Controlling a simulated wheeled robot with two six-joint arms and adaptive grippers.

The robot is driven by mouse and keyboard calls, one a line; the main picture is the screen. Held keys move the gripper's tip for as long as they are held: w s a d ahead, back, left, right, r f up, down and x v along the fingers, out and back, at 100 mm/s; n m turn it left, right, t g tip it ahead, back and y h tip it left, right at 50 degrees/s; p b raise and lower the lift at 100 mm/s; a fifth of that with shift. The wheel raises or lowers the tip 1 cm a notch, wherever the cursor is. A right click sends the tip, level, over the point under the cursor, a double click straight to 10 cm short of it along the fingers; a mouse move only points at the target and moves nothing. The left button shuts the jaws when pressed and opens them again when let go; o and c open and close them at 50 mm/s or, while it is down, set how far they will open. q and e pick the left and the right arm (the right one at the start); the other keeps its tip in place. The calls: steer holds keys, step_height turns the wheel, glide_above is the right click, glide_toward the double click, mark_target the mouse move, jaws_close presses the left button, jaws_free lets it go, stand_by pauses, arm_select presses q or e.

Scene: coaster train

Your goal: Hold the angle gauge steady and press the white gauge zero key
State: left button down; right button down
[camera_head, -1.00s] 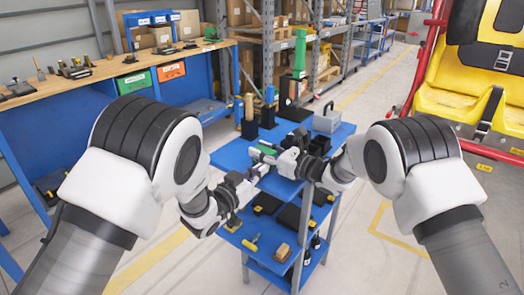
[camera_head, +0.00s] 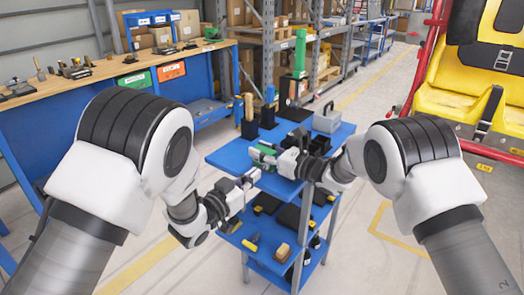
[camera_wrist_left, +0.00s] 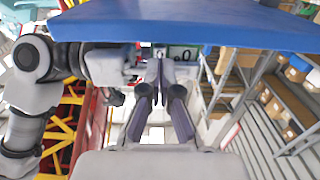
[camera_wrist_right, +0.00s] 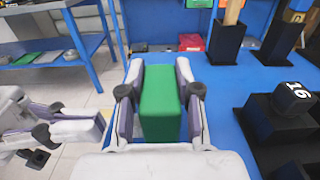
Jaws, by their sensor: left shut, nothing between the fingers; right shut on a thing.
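The green angle gauge (camera_head: 259,153) is held just above the blue cart top by my right gripper (camera_head: 276,157). In the right wrist view its plain green back (camera_wrist_right: 160,103) sits between the two fingers. My left gripper (camera_head: 252,178) is shut and empty, just below and in front of the gauge, near the cart's front edge. In the left wrist view its closed fingertips (camera_wrist_left: 160,72) point toward the gauge's dark display (camera_wrist_left: 181,52), which shows a 0 and is partly hidden by them. I cannot make out the white zero key for certain.
The blue cart top (camera_head: 232,160) also carries a grey case (camera_head: 327,121) and black holders with upright handles (camera_head: 249,126). A black block marked 16 (camera_wrist_right: 291,97) stands right of the gauge. The cart's lower shelves hold several tools. The workbench (camera_head: 100,75) is farther left.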

arm_select(q)
steer(key=v, duration=0.2)
steer(key=shift+s+a, duration=0.2)
steer(key=shift+s, duration=0.15)
stand_by(1.4)
arm_select(e)
steer(key=c, duration=0.7)
jaws_free()
